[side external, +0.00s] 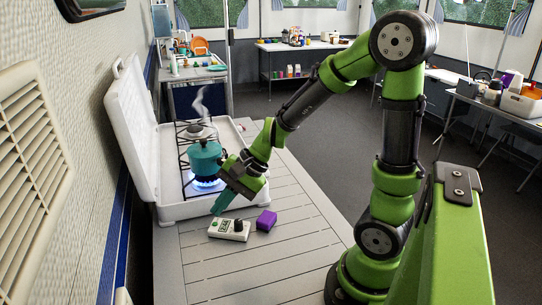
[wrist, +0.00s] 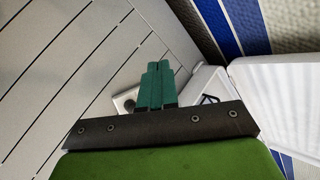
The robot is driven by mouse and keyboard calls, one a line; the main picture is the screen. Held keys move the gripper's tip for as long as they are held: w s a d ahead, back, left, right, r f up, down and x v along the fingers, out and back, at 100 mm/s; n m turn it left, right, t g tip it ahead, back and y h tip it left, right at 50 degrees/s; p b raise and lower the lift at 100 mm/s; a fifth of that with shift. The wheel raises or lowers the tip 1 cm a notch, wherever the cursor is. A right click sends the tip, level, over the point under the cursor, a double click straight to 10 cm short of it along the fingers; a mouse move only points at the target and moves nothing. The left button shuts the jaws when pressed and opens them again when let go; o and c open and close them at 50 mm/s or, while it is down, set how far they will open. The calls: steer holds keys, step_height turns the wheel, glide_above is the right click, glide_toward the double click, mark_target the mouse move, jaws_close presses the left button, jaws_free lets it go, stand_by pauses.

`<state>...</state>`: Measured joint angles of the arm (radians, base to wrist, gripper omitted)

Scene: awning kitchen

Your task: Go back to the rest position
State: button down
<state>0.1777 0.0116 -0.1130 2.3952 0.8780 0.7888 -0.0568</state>
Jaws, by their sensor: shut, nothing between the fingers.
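My gripper (side external: 221,203) is in the side external view, at the front right corner of the camp stove. Its teal fingers point down and to the left, above the slatted table and just behind a white box. In the wrist view the two fingers of my gripper (wrist: 157,78) are together with nothing between them. The white box (side external: 230,230) has a green label and a dark knob. A part of the white box (wrist: 124,101) shows behind the fingers in the wrist view. A purple block (side external: 266,221) sits to its right.
A teal pot (side external: 204,160) stands on the white stove (side external: 185,211) over a lit blue flame, with steam above it. The stove's lid (side external: 137,125) is open at the left, by the wall. The slatted table (side external: 290,205) is clear at its right and front.

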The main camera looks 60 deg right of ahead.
steer(key=s+a+r+n+t+h, duration=0.1)
steer(key=s+r+n+h, duration=0.2)
steer(key=s+r+n, duration=0.7)
steer(key=shift+s+a+r+n+t+h, duration=0.15)
steer(key=shift+a+r+n+t+h, duration=0.2)
steer(key=shift+r, duration=0.4)
